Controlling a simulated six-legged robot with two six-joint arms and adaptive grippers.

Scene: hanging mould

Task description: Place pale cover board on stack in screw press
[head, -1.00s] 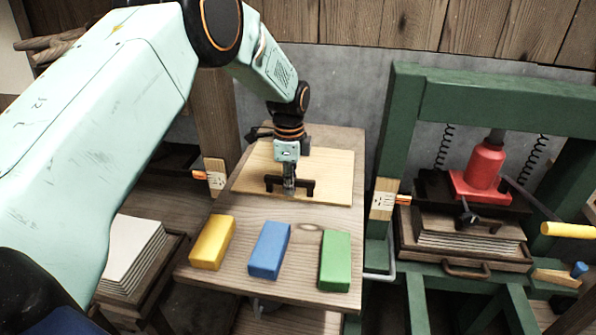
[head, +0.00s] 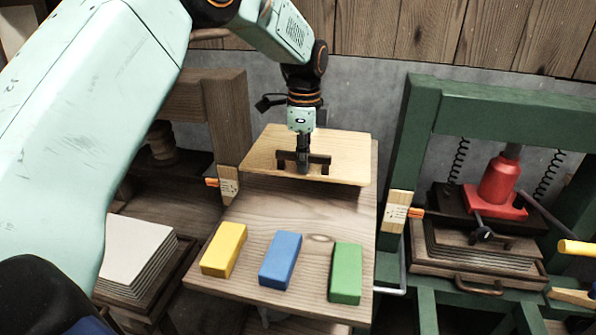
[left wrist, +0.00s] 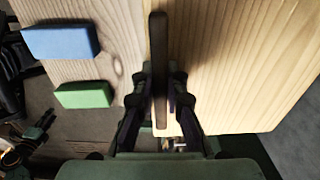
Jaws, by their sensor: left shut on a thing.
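The pale cover board (head: 340,148) is a flat light-wood panel with a dark bridge handle (head: 323,162). My left gripper (head: 303,167) is shut on this handle and holds the board slightly above the wooden table, roughly level. In the left wrist view, the handle (left wrist: 158,50) runs between the fingers (left wrist: 160,90), and the board (left wrist: 245,60) fills the right side. At left, a stack of pale sheets (head: 138,250) lies on a dark wooden base below a wooden frame with a thick wooden screw (head: 162,145). My arm hides part of it. My right gripper is not in view.
Yellow (head: 224,250), blue (head: 280,259) and green (head: 346,273) blocks lie on the table's (head: 250,210) front half. A wooden post (head: 228,125) stands between table and left stack. At right, a green press frame (head: 500,112) holds a red jack (head: 500,185) over another stack.

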